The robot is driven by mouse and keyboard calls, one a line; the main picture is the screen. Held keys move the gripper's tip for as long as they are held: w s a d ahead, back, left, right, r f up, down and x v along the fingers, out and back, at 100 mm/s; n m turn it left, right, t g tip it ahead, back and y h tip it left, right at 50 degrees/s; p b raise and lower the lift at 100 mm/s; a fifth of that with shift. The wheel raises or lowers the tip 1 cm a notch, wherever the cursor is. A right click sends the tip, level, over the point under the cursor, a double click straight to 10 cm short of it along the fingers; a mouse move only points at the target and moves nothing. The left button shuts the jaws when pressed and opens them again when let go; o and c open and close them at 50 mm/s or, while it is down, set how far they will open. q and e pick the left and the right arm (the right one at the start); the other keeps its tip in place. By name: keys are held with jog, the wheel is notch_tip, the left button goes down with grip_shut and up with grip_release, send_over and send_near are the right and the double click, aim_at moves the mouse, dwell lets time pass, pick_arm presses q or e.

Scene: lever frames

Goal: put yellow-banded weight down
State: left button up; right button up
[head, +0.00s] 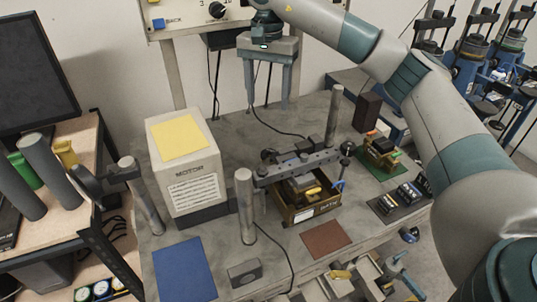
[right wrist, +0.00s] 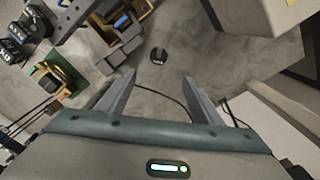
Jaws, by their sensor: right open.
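My right gripper (head: 268,106) is open and empty, pointing down above the back of the grey workbench. Its two spread fingers also show in the right wrist view (right wrist: 160,82), with bare bench between them. A small yellow piece (head: 313,192) shows in the brown tray (head: 291,217) under the lever frame's bar (head: 298,167); I cannot tell whether it is the yellow-banded weight. Several small dark weights with pale markings (head: 408,194) stand on a dark pad at the right; their band colours are too small to tell. My left gripper is not in view.
A white motor box with a yellow top (head: 186,174) stands left of the frame. Upright posts (head: 245,205) rise around the frame. A blue mat (head: 184,270) and a brown mat (head: 326,239) lie bare in front. A green mat (head: 398,166) bears a small device.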

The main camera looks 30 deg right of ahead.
notch_tip(320, 180, down, 12)
jog(key=p, duration=0.4)
jog(key=shift+f+p, duration=0.15)
jog(key=shift+p, duration=0.25)
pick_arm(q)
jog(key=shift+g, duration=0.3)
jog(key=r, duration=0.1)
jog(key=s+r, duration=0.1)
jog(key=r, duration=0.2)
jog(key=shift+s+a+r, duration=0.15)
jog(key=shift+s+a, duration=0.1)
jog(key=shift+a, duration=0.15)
